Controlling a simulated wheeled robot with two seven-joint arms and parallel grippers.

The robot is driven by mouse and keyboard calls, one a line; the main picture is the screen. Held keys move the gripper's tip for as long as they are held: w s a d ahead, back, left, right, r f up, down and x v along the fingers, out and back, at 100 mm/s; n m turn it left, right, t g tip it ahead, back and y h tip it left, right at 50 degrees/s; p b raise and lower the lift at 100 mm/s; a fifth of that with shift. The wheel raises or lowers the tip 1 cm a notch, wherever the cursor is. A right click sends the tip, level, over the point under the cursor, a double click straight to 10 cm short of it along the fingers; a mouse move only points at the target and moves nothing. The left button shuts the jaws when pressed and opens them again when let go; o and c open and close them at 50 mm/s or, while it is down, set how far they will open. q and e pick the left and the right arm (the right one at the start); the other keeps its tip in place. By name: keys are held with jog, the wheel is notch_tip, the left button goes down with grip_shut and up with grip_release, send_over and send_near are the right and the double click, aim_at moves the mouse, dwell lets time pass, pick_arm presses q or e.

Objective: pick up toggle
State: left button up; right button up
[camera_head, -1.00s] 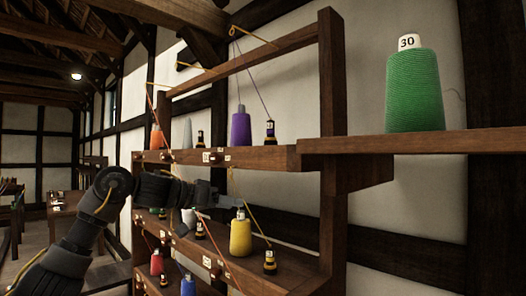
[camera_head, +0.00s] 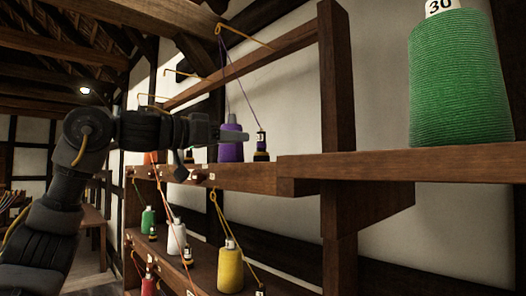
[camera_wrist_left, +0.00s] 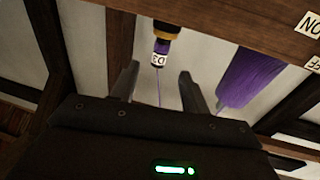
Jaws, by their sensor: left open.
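A small dark toggle with a gold collar and white label (camera_head: 261,148) stands on the upper shelf, just right of a purple thread cone (camera_head: 230,145). A purple thread runs up from it. My left gripper (camera_head: 244,135) is open and empty, level with the cone and left of the toggle. In the left wrist view the picture is upside down; the toggle (camera_wrist_left: 161,52) shows beyond and between the two fingertips (camera_wrist_left: 158,75), apart from both. The purple cone (camera_wrist_left: 250,75) stands outside the right finger. My right gripper is not in view.
The wooden shelf board (camera_head: 245,178) has tags and knobs along its front edge. A large green cone (camera_head: 460,80) stands on the nearer board at right. A yellow cone (camera_head: 230,270) and other cones sit on the shelf below. A dark post (camera_head: 338,110) rises right of the toggle.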

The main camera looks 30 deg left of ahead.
aim_at(262, 141)
pick_arm(q)
jog(key=x, duration=0.3)
jog(key=shift+w+p, duration=0.3)
jog(key=shift+p, duration=0.05)
jog(key=shift+w+d+f, duration=0.1)
jog(key=shift+w+d, duration=0.05)
jog(key=p+x, duration=0.3)
jog(key=x, duration=0.1)
jog(key=shift+w, duration=0.1)
jog(key=shift+w+d, duration=0.3)
jog(key=shift+w, duration=0.05)
jog(key=shift+s+a, duration=0.1)
jog(key=shift+s, duration=0.1)
jog(key=shift+c, duration=1.5)
grip_shut()
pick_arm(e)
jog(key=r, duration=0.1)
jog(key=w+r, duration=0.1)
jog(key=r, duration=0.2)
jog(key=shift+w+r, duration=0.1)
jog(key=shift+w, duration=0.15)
